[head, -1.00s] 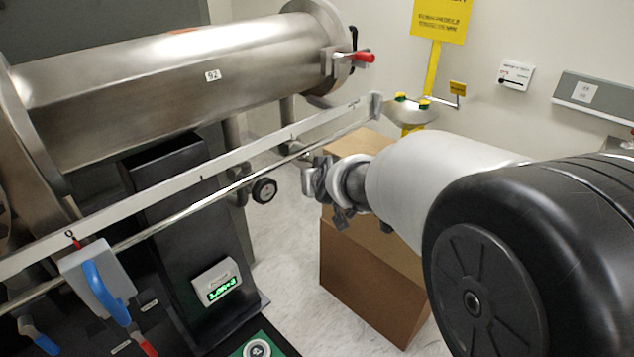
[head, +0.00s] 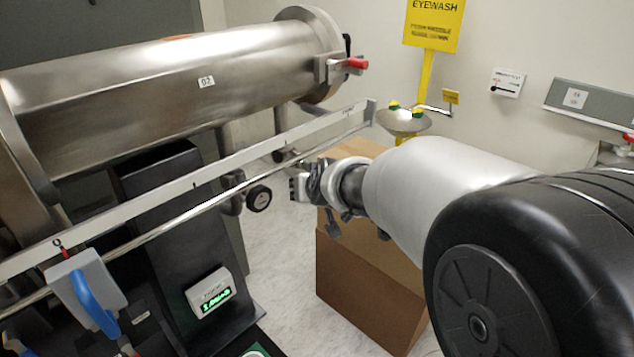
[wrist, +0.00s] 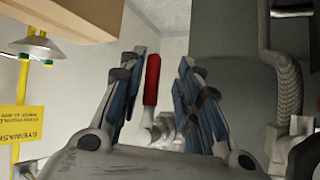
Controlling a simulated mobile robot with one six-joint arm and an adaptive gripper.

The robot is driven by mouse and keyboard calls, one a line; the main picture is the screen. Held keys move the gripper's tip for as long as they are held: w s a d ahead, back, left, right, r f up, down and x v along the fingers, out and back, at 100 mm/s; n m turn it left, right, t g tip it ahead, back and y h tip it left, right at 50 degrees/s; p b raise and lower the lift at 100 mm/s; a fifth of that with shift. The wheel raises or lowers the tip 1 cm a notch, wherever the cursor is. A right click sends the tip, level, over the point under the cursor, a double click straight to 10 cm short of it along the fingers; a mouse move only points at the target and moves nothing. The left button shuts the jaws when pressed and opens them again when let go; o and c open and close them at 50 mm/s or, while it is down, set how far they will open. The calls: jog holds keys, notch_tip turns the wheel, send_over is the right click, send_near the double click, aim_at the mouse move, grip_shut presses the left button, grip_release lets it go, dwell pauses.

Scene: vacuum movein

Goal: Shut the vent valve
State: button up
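My gripper (head: 298,188) is low beside the chamber's support, behind the rail and near a round gauge (head: 259,198). In the wrist view my gripper (wrist: 158,85) is open, its two blue-grey fingers apart. A red valve handle (wrist: 151,78) shows between them, with a pale metal fitting (wrist: 165,128) at its base. I see no clear contact with the fingers. I cannot tell whether this is the red handle (head: 352,63) at the chamber's end in the head view. No vent label is readable.
The steel chamber (head: 150,85) and a long rail (head: 230,160) fill the left. A blue-handled box (head: 90,285) hangs on the rail. A cardboard box (head: 365,290) stands below my arm. An eyewash bowl (head: 404,122) stands behind. Pale floor shows between stand and box.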

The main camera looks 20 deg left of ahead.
jog(key=shift+w+d, duration=0.1)
jog(key=v, duration=1.2)
jog(key=shift+d, duration=0.1)
jog(key=s+d+m+h, duration=0.1)
jog(key=s+d, duration=0.2)
jog(key=d, duration=0.4)
jog(key=s+d+f+m+g+h, duration=0.1)
jog(key=s+d, duration=0.2)
jog(key=d, duration=0.4)
jog(key=s+d+m+h, duration=0.1)
jog(key=s+d+h, duration=0.15)
jog(key=d, duration=0.45)
jog(key=s+d+f+m+g+h, duration=0.1)
jog(key=s+d+f, duration=0.2)
jog(key=s+d, duration=0.3)
jog(key=s+d+f+m+g+h, duration=0.1)
jog(key=s+d+f+m, duration=0.1)
jog(key=s+d, duration=0.4)
jog(key=s+f, duration=0.1)
jog(key=s, duration=0.2)
jog(key=shift+s+g, duration=0.4)
